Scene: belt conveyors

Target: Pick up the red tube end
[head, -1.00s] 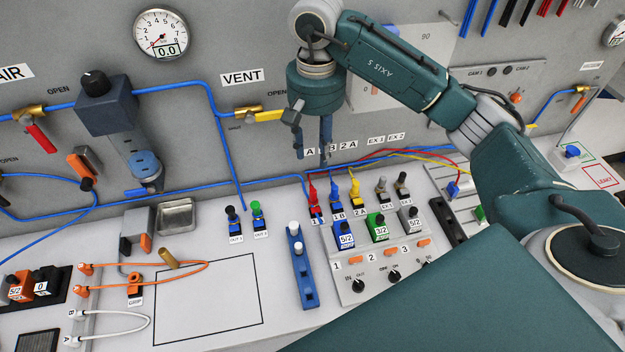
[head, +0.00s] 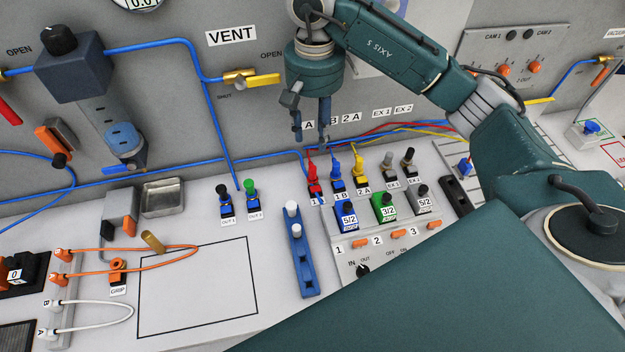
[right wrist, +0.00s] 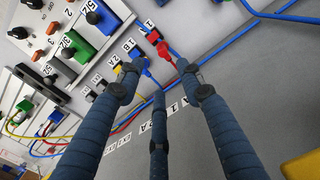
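The red tube end (head: 313,182) stands upright in the leftmost port of the row on the valve block, with a blue tube end (head: 337,176) and a yellow tube end (head: 361,178) to its right. My right gripper (head: 311,138) is above it, pointing down, with its fingers apart and nothing between them. In the right wrist view the red tube end (right wrist: 161,46) shows just beyond the open fingertips (right wrist: 160,70), apart from them as far as I can tell. The blue tube end lies close to one finger there. My left gripper is not in view.
The valve block (head: 345,262) carries coloured valves and orange switches. A blue rail (head: 304,262) with white-topped posts stands left of it. Blue tubes run along the wall behind. An outlined rectangle (head: 200,300) on the bench's left is mostly clear.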

